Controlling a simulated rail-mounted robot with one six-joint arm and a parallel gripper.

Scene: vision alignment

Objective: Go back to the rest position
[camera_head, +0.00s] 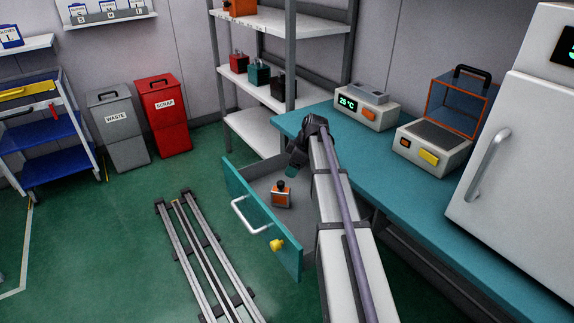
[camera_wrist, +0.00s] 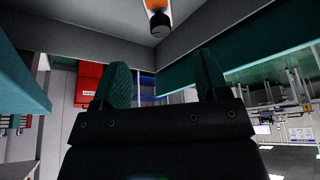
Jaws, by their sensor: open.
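My gripper (camera_head: 291,172) hangs over the open drawer under the teal workbench, at the end of my arm. In the wrist view its two teal fingers (camera_wrist: 160,88) stand apart with nothing between them. An orange and dark object (camera_head: 281,194) stands on the floor of the drawer (camera_head: 262,187), a little below my gripper. The same object shows at the top edge of the wrist view (camera_wrist: 158,20), apart from the fingers. In the head view my arm hides part of the drawer's right side.
The teal workbench (camera_head: 420,195) carries a temperature device (camera_head: 366,108) and a device with an orange-framed lid (camera_head: 434,140). Shelving (camera_head: 262,130) stands behind the drawer. A floor rail (camera_head: 205,255) runs left of it. Grey and red bins stand at the back left.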

